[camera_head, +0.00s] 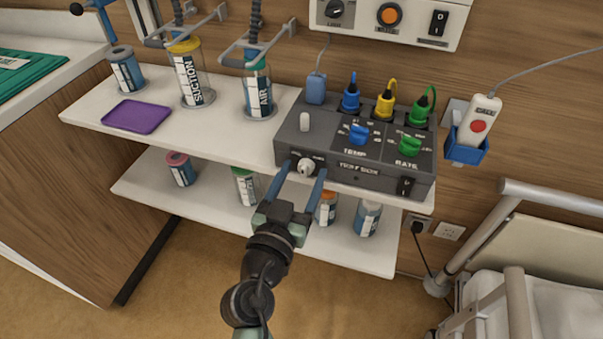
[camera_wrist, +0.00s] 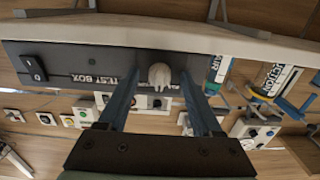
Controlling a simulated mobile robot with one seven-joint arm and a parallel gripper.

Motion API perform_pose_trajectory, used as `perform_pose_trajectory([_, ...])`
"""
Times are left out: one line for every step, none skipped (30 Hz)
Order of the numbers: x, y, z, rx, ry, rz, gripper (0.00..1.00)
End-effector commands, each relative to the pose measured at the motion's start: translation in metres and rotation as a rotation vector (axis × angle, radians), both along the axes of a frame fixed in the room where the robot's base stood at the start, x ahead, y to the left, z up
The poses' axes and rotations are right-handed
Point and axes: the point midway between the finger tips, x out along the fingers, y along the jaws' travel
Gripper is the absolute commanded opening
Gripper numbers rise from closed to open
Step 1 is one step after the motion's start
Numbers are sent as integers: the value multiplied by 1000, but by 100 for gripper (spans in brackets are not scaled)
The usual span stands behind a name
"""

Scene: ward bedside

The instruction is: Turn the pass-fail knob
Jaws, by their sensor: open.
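A small white knob (camera_head: 305,167) sits on the front face of the dark grey test box (camera_head: 356,170); small labels beside it are too small to read. My gripper (camera_head: 303,171) is open, with one blue finger to each side of this knob. In the wrist view the white knob (camera_wrist: 160,75) shows between the two fingertips (camera_wrist: 162,82), with a gap on both sides. The box front (camera_wrist: 60,64) behind it reads "TEST BOX". I cannot tell whether the fingertips reach past the knob's face.
The box stands on the upper white shelf (camera_head: 215,135). It carries a blue knob (camera_head: 359,133), a green knob (camera_head: 411,146) and a black switch (camera_head: 405,187). Jars stand on the lower shelf (camera_head: 215,205) below my gripper. A bed (camera_head: 560,305) is at right.

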Motion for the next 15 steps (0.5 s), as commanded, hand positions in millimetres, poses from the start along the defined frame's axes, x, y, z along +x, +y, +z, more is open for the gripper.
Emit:
perform_pose_trajectory([1,0,0,0,0,0,66])
perform_pose_trajectory([1,-1,0,0,0,0,66])
perform_pose_trajectory([1,-1,0,0,0,0,66])
perform_pose_trajectory([1,-1,0,0,0,0,66])
perform_pose_trajectory([1,-1,0,0,0,0,66])
perform_pose_trajectory([1,0,0,0,0,0,66])
perform_pose_trajectory([1,-1,0,0,0,0,66])
perform_pose_trajectory([1,0,0,-1,0,0,63])
perform_pose_trajectory([1,0,0,-1,0,0,56])
perform_pose_trajectory([1,0,0,-1,0,0,50])
perform_pose_trajectory([1,0,0,-1,0,0,45])
perform_pose_trajectory([1,0,0,-1,0,0,38])
perform_pose_trajectory([1,0,0,-1,0,0,32])
perform_pose_trajectory([1,0,0,-1,0,0,27])
perform_pose_trajectory([1,0,0,-1,0,0,20])
